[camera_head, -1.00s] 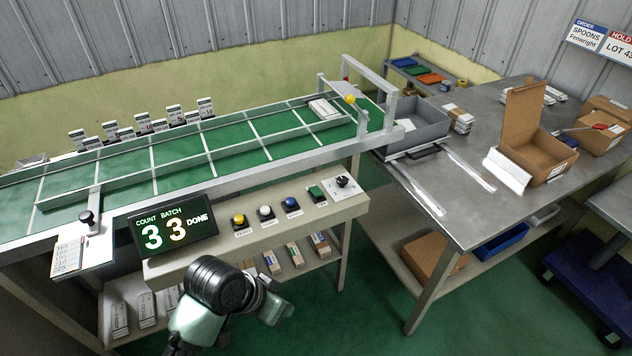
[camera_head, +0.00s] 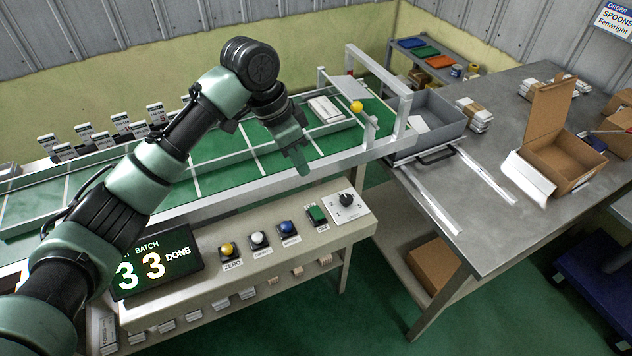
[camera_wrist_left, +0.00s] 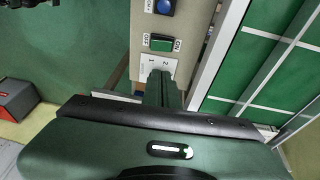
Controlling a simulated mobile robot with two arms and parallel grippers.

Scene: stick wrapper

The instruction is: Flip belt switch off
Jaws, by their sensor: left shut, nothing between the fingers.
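The belt switch is a green rocker (camera_head: 317,214) on the front control panel (camera_head: 262,268), with an OFF label by it. In the left wrist view the green switch (camera_wrist_left: 160,42) lies just beyond my fingertips, between ON and OFF labels. Which side is pressed I cannot tell. My left gripper (camera_head: 303,166) is shut and empty. It points down above the belt's front rail, behind and above the switch and apart from it. In the left wrist view the gripper's fingers (camera_wrist_left: 160,80) cover part of the numbered dial plate. My right gripper is not in view.
Beside the switch are a black dial (camera_head: 346,200) and blue (camera_head: 287,228), white (camera_head: 258,239) and yellow (camera_head: 227,250) buttons. The display (camera_head: 155,262) reads DONE and is partly covered by my arm. A yellow ball (camera_head: 356,107) sits by the belt-end frame (camera_head: 398,115). A grey bin (camera_head: 432,125) stands beyond.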

